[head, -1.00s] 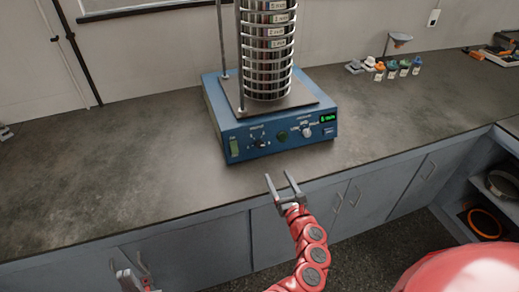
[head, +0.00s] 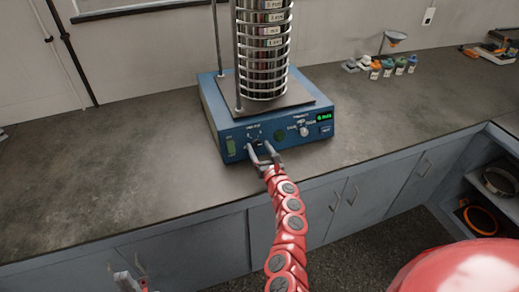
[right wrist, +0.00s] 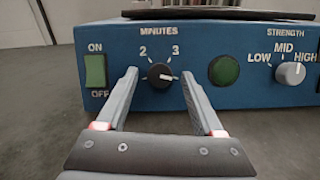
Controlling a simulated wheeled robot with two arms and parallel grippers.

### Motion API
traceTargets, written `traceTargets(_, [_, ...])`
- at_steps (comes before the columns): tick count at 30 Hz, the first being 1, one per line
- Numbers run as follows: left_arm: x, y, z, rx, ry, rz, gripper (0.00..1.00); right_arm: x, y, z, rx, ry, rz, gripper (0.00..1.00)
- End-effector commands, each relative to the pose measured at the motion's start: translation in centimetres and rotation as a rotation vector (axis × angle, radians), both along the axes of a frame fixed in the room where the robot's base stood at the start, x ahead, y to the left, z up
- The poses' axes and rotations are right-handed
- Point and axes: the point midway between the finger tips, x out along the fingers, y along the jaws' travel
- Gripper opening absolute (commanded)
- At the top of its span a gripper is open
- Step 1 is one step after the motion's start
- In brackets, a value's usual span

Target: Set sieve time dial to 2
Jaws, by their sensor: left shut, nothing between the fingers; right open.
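The blue sieve shaker (head: 222,122) stands on the counter with a tall sieve stack (head: 263,50) on top. Its black minutes dial (right wrist: 160,76) is on the front panel, with the numbers 2 and 3 readable above it. The dial's white mark points right, below the 3. Other numbers are hidden by the fingers. My right gripper (head: 261,147) is open, with one finger on each side of the dial; in the right wrist view (right wrist: 159,75) gaps show between fingers and dial. My left gripper (head: 128,280) is shut and empty at the bottom left, away from the shaker.
A green on/off switch (right wrist: 96,71) is left of the dial. A round green button (right wrist: 224,71) and the strength knob (right wrist: 290,73) are to the right. The counter (head: 110,170) left of the shaker is clear.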

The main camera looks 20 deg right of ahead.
Motion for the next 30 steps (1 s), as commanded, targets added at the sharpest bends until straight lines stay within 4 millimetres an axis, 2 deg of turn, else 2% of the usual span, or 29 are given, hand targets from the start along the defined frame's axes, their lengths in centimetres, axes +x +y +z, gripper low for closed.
traceTargets(9, [0.01, 0.0, -0.02, 0.0, 0.0, 0.0, 0.0, 0.16, -0.05, 0.01, -0.001, 0.001, -0.001, 0.67])
traceTargets(18, [0.0, 0.0, -0.02, 0.0, 0.0, 0.0, 0.0, 0.16, -0.02, 0.0, -0.001, 0.001, 0.0, 0.13])
traceTargets(20, [0.01, 0.0, -0.02, 0.0, 0.0, 0.0, 0.0, 0.15, -0.03, 0.01, -0.001, 0.001, 0.0, 0.02])
traceTargets(21, [0.0, 0.0, -0.02, 0.0, 0.0, 0.0, 0.0, 0.15, -0.03, 0.01, -0.001, 0.001, 0.0, 0.0])
traceTargets(30, [-0.01, 0.0, -0.07, 0.0, 0.0, 0.0, 0.0, 0.16, -0.02, -0.01, -0.02, 0.0, 0.007, 0.0])
